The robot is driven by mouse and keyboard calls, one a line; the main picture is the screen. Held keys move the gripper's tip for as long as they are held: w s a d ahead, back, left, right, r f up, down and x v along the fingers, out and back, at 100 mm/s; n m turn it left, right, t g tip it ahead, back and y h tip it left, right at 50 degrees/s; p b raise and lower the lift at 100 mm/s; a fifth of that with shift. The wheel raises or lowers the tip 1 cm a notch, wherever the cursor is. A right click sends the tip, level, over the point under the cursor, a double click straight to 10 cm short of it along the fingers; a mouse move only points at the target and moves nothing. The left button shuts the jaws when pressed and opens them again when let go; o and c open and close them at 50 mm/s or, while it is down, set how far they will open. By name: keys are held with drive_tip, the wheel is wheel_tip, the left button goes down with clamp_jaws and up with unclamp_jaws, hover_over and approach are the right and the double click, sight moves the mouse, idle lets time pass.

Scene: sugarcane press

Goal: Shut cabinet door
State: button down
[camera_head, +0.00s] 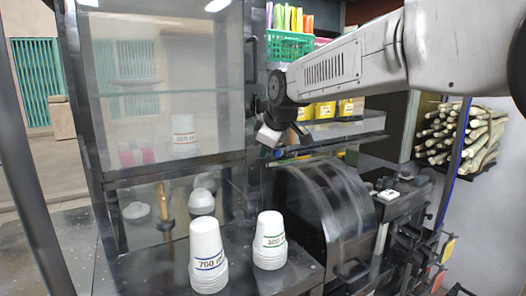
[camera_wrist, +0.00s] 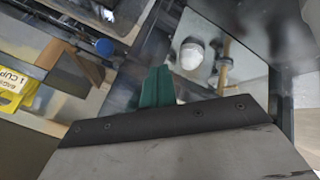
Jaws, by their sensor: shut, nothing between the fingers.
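The cabinet door (camera_head: 170,85) is a dark-framed glass panel at the upper left of the head view, with a dark vertical handle on its right edge. It sits close to flush with the cabinet frame; I cannot tell if a small gap remains. My gripper (camera_head: 268,148) is shut and empty, just right of the door's lower right corner. Its green fingertips show pressed together in the wrist view (camera_wrist: 157,88), near a dark frame edge. Contact with the door cannot be made out.
Stacked white cups marked 700 (camera_head: 208,255) and 300 (camera_head: 270,240) stand on the dark counter below the door. A dark press machine (camera_head: 330,205) is to the right. A green basket (camera_head: 290,45) and yellow boxes (camera_head: 325,110) are behind my arm. Sugarcane (camera_head: 460,135) is stacked far right.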

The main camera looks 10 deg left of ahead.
drive_tip(key=s+d+r, duration=0.4)
drive_tip(key=d+r, duration=0.4)
drive_tip(key=d, duration=0.1)
drive_tip(key=s+d+f+m+g+h, duration=0.1)
drive_tip(key=s+d+f+m, duration=0.4)
drive_tip(key=s+d, duration=0.5)
drive_tip(key=s+d+f+m+g+h, duration=0.2)
drive_tip(key=s+d+f+m, duration=0.4)
drive_tip(key=s+d, duration=0.5)
drive_tip(key=s+d+f+m+g+h, duration=0.1)
drive_tip(key=s+d+f+m, duration=0.4)
drive_tip(key=s, duration=1.2)
drive_tip(key=shift+s+d+f+g, duration=0.15)
drive_tip(key=shift+d+f+g, duration=0.25)
drive_tip(key=shift+d+f, duration=1.85)
